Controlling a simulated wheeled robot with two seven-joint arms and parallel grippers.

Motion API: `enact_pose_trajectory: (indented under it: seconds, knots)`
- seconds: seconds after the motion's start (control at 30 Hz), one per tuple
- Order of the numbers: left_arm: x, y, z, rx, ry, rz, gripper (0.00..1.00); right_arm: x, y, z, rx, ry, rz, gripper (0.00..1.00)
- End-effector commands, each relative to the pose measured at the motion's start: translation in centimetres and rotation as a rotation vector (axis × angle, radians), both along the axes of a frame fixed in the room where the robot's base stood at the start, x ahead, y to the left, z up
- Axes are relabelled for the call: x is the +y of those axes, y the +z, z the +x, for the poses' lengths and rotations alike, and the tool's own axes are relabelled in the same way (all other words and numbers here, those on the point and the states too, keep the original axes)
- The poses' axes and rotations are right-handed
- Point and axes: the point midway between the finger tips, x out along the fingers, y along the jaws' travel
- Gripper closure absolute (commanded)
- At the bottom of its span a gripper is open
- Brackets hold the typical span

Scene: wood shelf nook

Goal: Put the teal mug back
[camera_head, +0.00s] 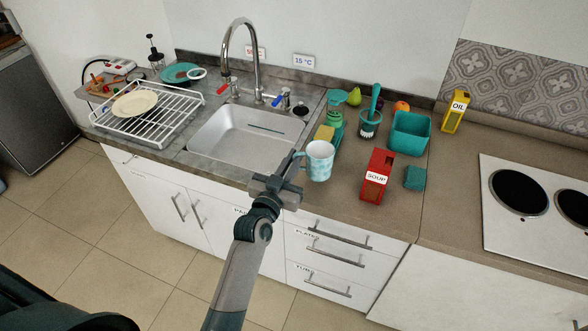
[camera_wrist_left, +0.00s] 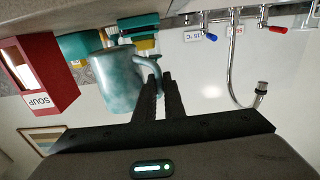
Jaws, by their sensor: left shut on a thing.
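The teal mug (camera_head: 319,161) is pale teal with a mottled pattern and looks upright. It is at the front of the counter, just right of the sink; I cannot tell whether it touches the worktop. My left gripper (camera_head: 294,164) reaches it from the left and is shut on its handle. In the left wrist view, which is upside down, the mug (camera_wrist_left: 117,82) is beside the fingers (camera_wrist_left: 158,95), with its handle between them. My right gripper is not in view.
A red soup box (camera_head: 376,176) and a teal sponge-like block (camera_head: 415,178) stand right of the mug. The sink (camera_head: 246,135) and dish rack (camera_head: 150,115) lie left.

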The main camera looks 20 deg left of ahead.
Motion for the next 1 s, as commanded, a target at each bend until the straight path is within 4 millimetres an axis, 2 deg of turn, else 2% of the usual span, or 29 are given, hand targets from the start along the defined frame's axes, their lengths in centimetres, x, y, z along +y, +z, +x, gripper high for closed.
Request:
enact_pose_trajectory:
  seconds: [0.27, 0.6, 1.0]
  knots:
    - [0.0, -0.2, 0.0, 0.000, 0.000, 0.000, 1.00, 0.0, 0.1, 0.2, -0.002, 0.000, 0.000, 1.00]
    - [0.1, -3.9, 0.0, 0.002, 0.000, 0.000, 1.00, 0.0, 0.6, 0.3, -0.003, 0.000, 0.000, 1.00]
    - [0.1, -4.3, 0.0, -0.001, 0.001, -0.001, 1.00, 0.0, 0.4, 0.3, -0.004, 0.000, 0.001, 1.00]
